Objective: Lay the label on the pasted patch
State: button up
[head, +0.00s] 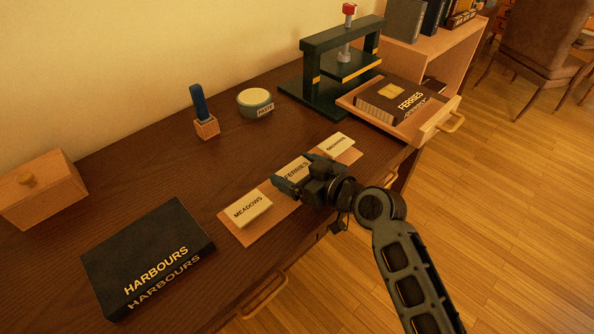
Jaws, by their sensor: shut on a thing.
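My gripper (301,176) is shut on the cream label marked FERRIES (292,169), one finger at each end. The label is at or just above the orange-brown strip (284,208); I cannot tell if it still touches it. The gripper hides part of the label. The pasted patch (391,91) is a pale yellow square on the cover of the dark book marked FERRIES (412,102). That book lies on a wooden tray with a handle (431,131) at the right, well apart from my gripper.
Labels MEADOWS (246,208) and another (336,145) lie on the strip beside my gripper. A paste pot (255,103), a brush in a wooden block (206,125), a wooden box (40,190) and a HARBOURS book (140,245) are on the desk.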

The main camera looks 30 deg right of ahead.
jog(key=shift+f, duration=0.1)
jog(key=shift+f, duration=0.2)
jog(key=o, duration=0.8)
jog(key=shift+c, duration=0.2)
jog(key=shift+r, duration=0.15)
